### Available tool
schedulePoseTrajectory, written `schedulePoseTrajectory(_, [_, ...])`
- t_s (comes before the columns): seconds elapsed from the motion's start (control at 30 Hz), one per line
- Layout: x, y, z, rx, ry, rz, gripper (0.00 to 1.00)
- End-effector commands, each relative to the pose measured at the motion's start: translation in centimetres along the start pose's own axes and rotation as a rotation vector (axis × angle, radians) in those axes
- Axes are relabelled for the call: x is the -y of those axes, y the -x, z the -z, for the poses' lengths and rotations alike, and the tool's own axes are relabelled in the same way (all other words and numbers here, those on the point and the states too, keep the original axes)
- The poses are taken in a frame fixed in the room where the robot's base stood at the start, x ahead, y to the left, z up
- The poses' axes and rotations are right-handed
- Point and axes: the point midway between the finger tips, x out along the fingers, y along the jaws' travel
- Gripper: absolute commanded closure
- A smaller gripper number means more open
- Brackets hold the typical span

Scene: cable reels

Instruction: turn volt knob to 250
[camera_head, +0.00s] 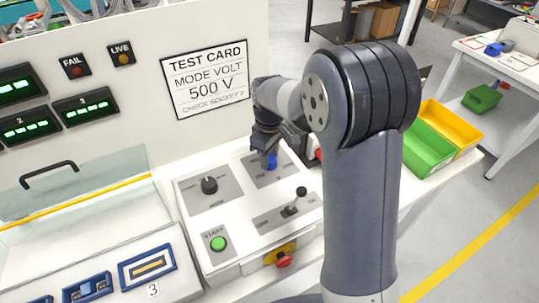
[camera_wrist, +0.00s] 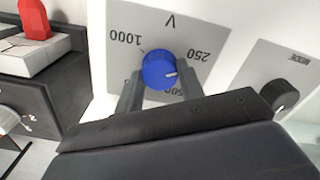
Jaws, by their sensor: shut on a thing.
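The blue volt knob (camera_wrist: 158,69) sits on a grey panel printed "V" (camera_wrist: 170,22) with the labels 1000, 250 and 500, which appear upside down in the wrist view. The 500 label is partly hidden by my gripper. The knob's white pointer line points right, slightly below the 250 label at upper right. My gripper (camera_wrist: 160,88) is shut on the knob, one finger on each side. In the head view my gripper (camera_head: 266,148) reaches down onto the blue knob (camera_head: 271,161), at the back of the control panel.
The black mode knob (camera_head: 209,185) is to the left, a black lever (camera_head: 295,201) in front. The green start button (camera_head: 218,244) is at front left. A red part (camera_wrist: 35,18) stands close by in the wrist view.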

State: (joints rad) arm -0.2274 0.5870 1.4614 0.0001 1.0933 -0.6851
Motion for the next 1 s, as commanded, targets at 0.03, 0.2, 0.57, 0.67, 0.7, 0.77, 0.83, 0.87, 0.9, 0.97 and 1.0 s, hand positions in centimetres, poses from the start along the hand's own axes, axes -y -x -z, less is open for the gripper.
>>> schedulePoseTrajectory(0.03, [-0.01,0.03,0.01,-0.001,0.008,0.000,0.86])
schedulePoseTrajectory(0.2, [-0.01,0.04,0.01,-0.001,0.023,0.000,0.86])
schedulePoseTrajectory(0.57, [-0.02,0.04,0.01,0.000,0.025,-0.001,0.61])
schedulePoseTrajectory(0.67, [-0.01,0.04,0.01,0.000,0.024,-0.001,0.53])
schedulePoseTrajectory(0.7, [-0.01,0.03,0.01,0.000,0.024,-0.001,0.50])
schedulePoseTrajectory(0.77, [-0.01,0.03,0.01,0.000,0.024,-0.001,0.45])
schedulePoseTrajectory(0.83, [-0.01,0.03,0.01,0.000,0.023,-0.001,0.42])
schedulePoseTrajectory(0.87, [-0.01,0.02,0.01,0.000,0.023,0.000,0.42])
schedulePoseTrajectory(0.9, [-0.01,0.02,0.01,0.000,0.023,0.000,0.42])
schedulePoseTrajectory(0.97, [-0.01,0.01,0.00,0.000,0.023,0.000,0.42])
schedulePoseTrajectory(1.0, [-0.01,0.03,0.00,0.000,0.023,0.000,0.42])
